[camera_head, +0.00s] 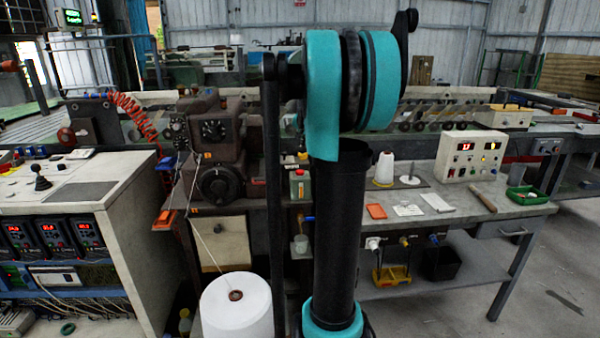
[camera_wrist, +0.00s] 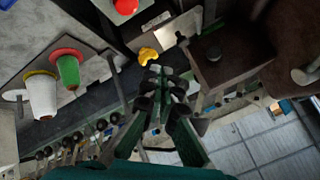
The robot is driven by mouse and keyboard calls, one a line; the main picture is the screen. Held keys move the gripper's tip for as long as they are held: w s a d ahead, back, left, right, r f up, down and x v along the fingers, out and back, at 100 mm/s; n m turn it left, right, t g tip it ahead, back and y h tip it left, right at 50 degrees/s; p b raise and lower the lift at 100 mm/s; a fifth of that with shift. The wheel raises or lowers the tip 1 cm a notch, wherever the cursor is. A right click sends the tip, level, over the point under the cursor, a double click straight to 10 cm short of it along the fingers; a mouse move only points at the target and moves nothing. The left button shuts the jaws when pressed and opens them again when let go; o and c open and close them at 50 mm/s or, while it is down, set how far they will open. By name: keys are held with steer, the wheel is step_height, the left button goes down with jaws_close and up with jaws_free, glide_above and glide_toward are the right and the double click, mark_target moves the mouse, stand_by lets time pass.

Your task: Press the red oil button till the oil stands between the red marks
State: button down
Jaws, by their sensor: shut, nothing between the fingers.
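A round red button (camera_wrist: 126,5) shows at the top edge of the wrist view, on a pale plate. My gripper (camera_wrist: 165,76) is shut and empty, its fingertips below and right of the button in that picture and apart from it. In the head view my arm hides the gripper. I cannot make out the oil level or the red marks in either view.
A yellow part (camera_wrist: 148,56) lies near the fingertips in the wrist view. The brown machine body (camera_wrist: 232,68) is close on their right. Thread cones (camera_wrist: 66,66) stand at the left. In the head view a workbench (camera_head: 450,212) holds a control box (camera_head: 473,157).

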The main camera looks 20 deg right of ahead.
mark_target(300, 170)
steer(key=shift+f, duration=4.45)
steer(key=shift+f, duration=0.4)
steer(key=shift+f, duration=0.8)
steer(key=shift+r, duration=1.25)
steer(key=shift+r, duration=2.5)
